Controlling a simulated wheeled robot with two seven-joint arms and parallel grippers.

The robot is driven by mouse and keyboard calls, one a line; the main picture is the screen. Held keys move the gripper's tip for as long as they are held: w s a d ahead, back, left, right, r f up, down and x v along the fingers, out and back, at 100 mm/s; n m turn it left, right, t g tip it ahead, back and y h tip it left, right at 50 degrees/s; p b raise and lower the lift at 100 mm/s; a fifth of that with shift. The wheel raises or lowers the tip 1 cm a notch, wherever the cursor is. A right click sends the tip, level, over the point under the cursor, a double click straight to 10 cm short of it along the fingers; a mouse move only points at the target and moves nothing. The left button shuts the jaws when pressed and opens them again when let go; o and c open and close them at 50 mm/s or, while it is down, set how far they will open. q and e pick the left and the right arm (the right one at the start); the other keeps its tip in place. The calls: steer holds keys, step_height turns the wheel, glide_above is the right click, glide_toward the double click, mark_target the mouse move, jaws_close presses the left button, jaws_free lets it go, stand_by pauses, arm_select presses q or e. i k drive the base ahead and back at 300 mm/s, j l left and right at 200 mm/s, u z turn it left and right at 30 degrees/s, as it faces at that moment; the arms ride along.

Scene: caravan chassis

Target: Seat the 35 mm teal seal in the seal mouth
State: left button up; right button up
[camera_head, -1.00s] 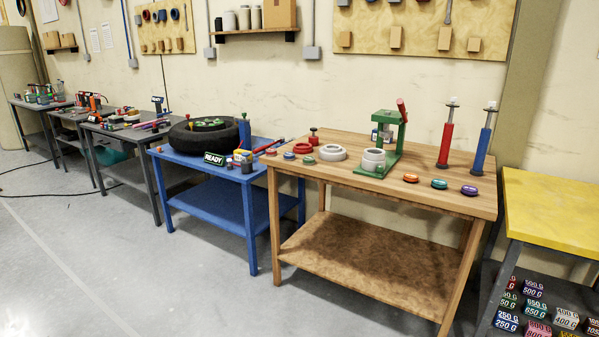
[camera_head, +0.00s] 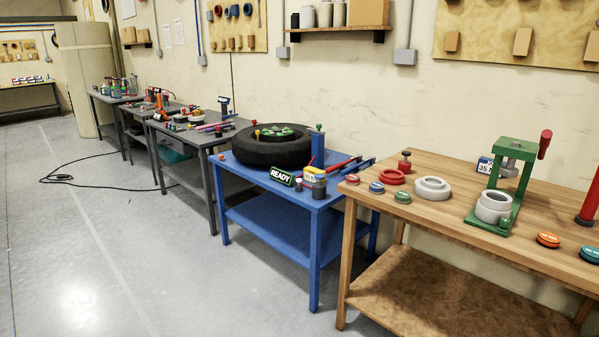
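A green press (camera_head: 516,153) with a red handle stands on the wooden bench (camera_head: 455,168). A white ring-shaped part (camera_head: 494,206) sits on the press base; I cannot tell whether its top opening is the seal mouth. A teal disc (camera_head: 591,254) lies at the bench's right front, cut by the picture's edge. An orange disc (camera_head: 548,240) lies to its left. Neither of my grippers shows in the view.
A stepped white ring (camera_head: 432,188), a red ring (camera_head: 391,177) and red, blue and green discs (camera_head: 403,197) lie on the bench's left half. A blue table (camera_head: 335,188) with a tyre (camera_head: 270,149) stands to the left. The floor (camera_head: 120,240) in front is mostly clear; a black cable crosses it.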

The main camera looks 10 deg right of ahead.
mark_target(488, 210)
steer(key=i+j+z, duration=0.25)
steer(key=i+z, duration=0.15)
steer(key=i+j+z, duration=1)
steer(key=z, duration=0.15)
steer(key=i+j+z, duration=0.15)
steer(key=j+z, duration=0.2)
steer(key=j, duration=0.15)
steer(key=i+j+z, duration=0.15)
steer(key=j+z, duration=0.2)
steer(key=j, duration=0.15)
steer(key=i+l+z, duration=0.2)
steer(key=l, duration=0.25)
steer(key=i+l+z, duration=0.15)
steer(key=i+l, duration=0.15)
steer(key=l, duration=0.15)
steer(key=i+l+z, duration=0.2)
steer(key=i+l, duration=0.1)
steer(key=l, duration=0.1)
